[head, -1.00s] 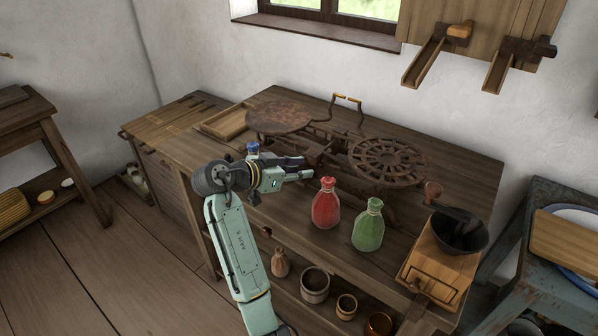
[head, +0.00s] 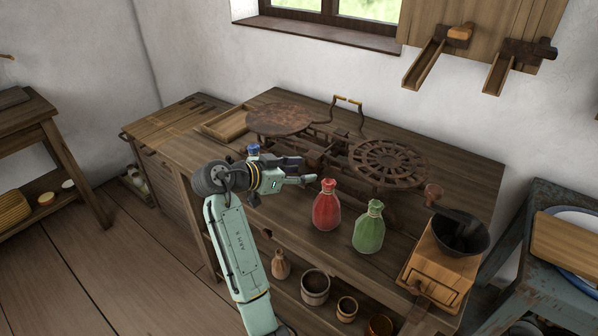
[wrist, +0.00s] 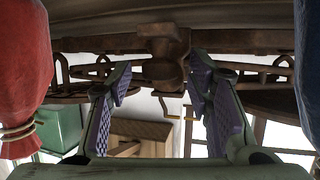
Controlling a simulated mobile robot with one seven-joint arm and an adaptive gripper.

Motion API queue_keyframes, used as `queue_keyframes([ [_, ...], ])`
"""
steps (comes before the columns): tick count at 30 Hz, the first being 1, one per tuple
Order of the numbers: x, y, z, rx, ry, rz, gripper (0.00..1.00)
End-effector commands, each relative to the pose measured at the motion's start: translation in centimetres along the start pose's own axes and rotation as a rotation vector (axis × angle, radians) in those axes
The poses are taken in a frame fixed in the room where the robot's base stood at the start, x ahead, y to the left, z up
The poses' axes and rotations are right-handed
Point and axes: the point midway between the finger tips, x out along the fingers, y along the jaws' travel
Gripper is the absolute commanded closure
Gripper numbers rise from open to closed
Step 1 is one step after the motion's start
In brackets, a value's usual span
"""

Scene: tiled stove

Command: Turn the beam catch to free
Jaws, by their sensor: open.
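The rusty balance scale stands on the wooden bench, with a flat round pan (head: 278,120) on the left and a spoked round plate (head: 388,163) on the right. Its dark beam (wrist: 100,43) crosses the wrist view, which appears upside down. A rusty block (wrist: 163,65) on the beam shows between my fingertips; I cannot tell whether it is the beam catch. My gripper (head: 308,170) is open and empty in front of the scale's middle. Both purple-padded fingers of my gripper (wrist: 160,78) show apart, reaching towards the beam. The catch's setting cannot be read.
A red sack (head: 326,205) stands close to the right of my gripper, and a green sack (head: 368,228) beyond it. A coffee grinder (head: 444,255) stands at the bench's right end. A brass-topped handle (head: 347,99) rises behind the scale. A wooden tray (head: 226,122) lies left.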

Motion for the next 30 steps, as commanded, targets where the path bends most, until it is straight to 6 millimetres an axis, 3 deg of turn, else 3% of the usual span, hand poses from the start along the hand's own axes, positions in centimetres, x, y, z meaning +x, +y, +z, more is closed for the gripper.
queue_keyframes([
  [5,-0.6,-0.1,0.0,0.0,0.001,-0.002,0.54],
  [8,-2.0,-0.1,0.0,0.0,0.002,-0.004,0.54],
  [21,-10.6,-0.1,0.0,0.0,0.001,-0.002,0.54],
  [30,-12.1,0.0,0.0,0.001,0.0,0.0,0.54],
])
